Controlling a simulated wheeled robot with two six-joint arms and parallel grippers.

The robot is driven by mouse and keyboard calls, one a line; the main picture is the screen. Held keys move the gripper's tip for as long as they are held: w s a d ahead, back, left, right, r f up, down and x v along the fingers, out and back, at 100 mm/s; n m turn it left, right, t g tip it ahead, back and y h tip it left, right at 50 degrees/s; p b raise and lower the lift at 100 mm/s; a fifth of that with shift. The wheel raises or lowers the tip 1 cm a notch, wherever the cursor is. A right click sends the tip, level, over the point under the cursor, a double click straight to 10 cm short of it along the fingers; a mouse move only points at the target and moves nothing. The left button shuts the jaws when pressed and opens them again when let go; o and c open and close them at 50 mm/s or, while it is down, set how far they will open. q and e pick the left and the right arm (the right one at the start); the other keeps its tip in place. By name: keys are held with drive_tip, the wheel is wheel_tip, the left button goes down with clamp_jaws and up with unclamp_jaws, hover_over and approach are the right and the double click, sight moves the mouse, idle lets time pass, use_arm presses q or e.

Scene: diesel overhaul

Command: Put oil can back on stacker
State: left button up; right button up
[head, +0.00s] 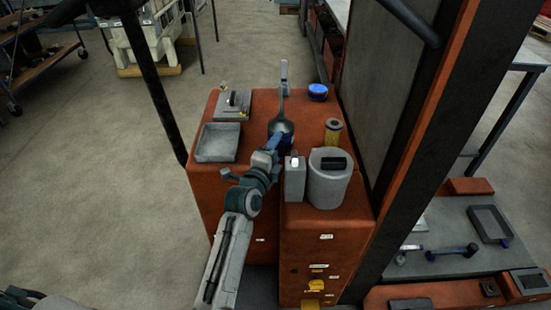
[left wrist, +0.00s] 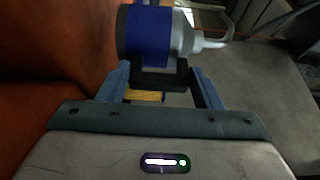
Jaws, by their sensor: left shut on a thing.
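The oil can (head: 281,124) is a dark can with a long thin spout, seen over the stacker's orange-red top (head: 262,165) in the head view. In the left wrist view the oil can (left wrist: 151,36) shows a blue band, a grey body and a pale spout pointing right. My left gripper (head: 284,141) is shut on it; its blue-grey fingers (left wrist: 163,80) also show in the left wrist view. I cannot tell whether the can touches the top. My right gripper is not in view.
A grey tray (head: 217,143) and a flat grey block (head: 233,105) lie left of the can. A blue tub (head: 318,92), a yellow cylinder (head: 333,131) and a grey holder (head: 329,179) stand right. A dark upright post (head: 430,150) rises at the right.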

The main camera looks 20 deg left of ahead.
use_arm(q)
wheel_tip(320, 180, down, 3)
drive_tip(key=shift+f, duration=0.1)
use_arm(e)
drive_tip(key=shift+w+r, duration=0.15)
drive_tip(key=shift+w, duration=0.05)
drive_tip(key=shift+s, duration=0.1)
use_arm(q)
drive_tip(key=o, duration=1.1)
drive_tip(key=shift+f, duration=0.15)
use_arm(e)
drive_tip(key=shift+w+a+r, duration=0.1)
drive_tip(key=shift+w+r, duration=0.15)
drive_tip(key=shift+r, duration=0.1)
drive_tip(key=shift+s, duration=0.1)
use_arm(q)
drive_tip(key=s+a+b, duration=0.1)
drive_tip(key=s+b, duration=0.1)
drive_tip(key=s, duration=1)
drive_tip(key=shift+a, duration=0.25)
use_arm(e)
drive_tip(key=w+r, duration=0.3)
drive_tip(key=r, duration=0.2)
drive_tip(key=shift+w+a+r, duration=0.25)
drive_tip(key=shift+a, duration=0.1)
